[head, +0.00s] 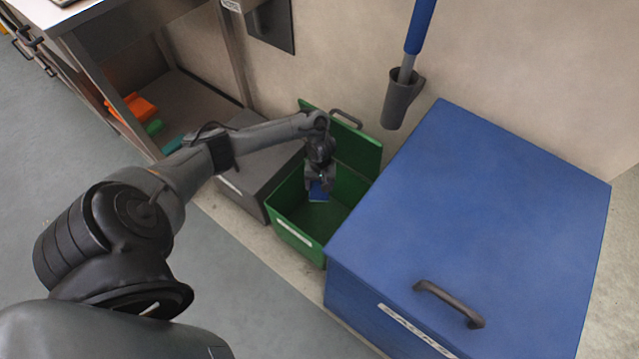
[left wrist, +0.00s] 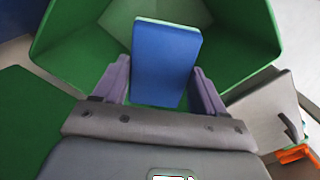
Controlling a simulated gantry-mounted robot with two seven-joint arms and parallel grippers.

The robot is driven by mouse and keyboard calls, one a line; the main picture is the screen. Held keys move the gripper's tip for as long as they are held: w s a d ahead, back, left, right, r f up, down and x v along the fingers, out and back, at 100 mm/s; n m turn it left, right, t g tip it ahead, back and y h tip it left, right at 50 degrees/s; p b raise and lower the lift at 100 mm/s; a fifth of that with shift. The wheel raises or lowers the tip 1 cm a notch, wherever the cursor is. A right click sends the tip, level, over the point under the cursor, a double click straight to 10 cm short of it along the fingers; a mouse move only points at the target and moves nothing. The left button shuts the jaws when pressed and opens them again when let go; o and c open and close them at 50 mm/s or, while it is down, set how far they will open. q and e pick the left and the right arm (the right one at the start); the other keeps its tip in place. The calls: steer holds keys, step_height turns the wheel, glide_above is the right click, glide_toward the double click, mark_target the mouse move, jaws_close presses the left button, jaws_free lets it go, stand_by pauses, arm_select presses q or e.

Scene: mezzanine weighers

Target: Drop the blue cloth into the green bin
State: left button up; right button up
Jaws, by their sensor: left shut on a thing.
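The green bin (head: 283,229) stands against the wall with its lid raised at the back. My left gripper (head: 320,186) is over the bin's opening, pointing down. It is shut on the blue cloth (head: 318,195), a small flat blue piece. In the left wrist view the cloth (left wrist: 166,62) shows as a stiff-looking blue rectangle with a pale far edge between the two fingers. How far the cloth is above the bin floor is hard to tell. My right gripper is not in view.
A large blue box (head: 480,200) with a closed lid stands right of the bin. A grey box (head: 240,190) stands on its left. A holder (head: 402,98) with a blue-handled tool hangs on the wall behind. A shelf unit holds an orange item (head: 135,107).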

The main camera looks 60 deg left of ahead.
arm_select(q)
steer(key=o, duration=1.1)
steer(key=shift+r, duration=0.15)
steer(key=r+p, duration=0.4)
steer(key=r, duration=0.1)
steer(key=r+p, duration=0.4)
steer(key=r, duration=0.1)
steer(key=shift+w+a+r, duration=0.15)
steer(key=shift+w+r, duration=0.05)
steer(key=shift+r, duration=0.1)
